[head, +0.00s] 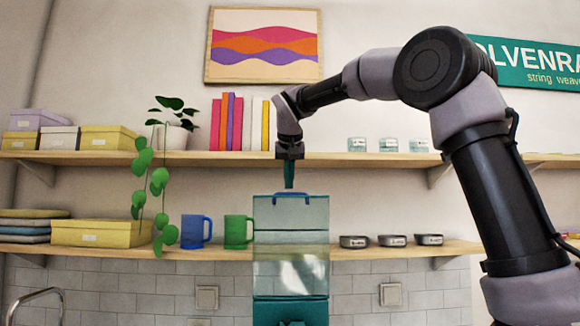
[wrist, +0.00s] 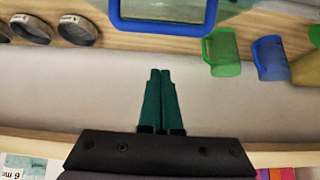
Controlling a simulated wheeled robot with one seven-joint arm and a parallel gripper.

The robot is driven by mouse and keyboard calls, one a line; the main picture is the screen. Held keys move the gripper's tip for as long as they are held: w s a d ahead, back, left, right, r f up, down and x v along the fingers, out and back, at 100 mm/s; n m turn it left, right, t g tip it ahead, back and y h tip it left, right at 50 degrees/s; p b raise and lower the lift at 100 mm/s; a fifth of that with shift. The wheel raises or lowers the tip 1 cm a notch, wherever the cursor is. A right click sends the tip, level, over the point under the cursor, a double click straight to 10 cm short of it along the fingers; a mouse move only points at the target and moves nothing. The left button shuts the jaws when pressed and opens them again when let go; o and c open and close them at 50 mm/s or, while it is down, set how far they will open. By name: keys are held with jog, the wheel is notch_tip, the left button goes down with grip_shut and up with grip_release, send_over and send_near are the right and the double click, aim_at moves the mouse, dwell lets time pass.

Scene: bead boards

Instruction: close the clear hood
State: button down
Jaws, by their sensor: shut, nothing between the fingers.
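The clear hood (head: 290,222) stands raised and upright above a teal base (head: 290,312) in the head view. A blue handle (head: 275,198) runs along its top edge. The same blue handle (wrist: 165,27) crosses the top of the wrist view, with part of the clear panel behind it. My gripper (head: 289,186) points down just above the handle in the head view. Its teal fingers (wrist: 160,72) are together and empty in the wrist view, with a gap between their tips and the handle. The hood's hinge cannot be made out.
A green mug (head: 236,232) and a blue mug (head: 193,231) stand on the lower shelf left of the hood. Several small dark tins (head: 392,241) stand to its right. The upper shelf (head: 330,159) runs behind my gripper. A plant (head: 160,180) trails at left.

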jog(key=shift+s+f, duration=0.25)
jog(key=shift+s, duration=0.35)
jog(key=shift+s+f, duration=0.25)
jog(key=shift+s, duration=0.3)
jog(key=shift+s+f, duration=0.35)
jog(key=shift+s, duration=0.3)
jog(key=shift+s, duration=0.1)
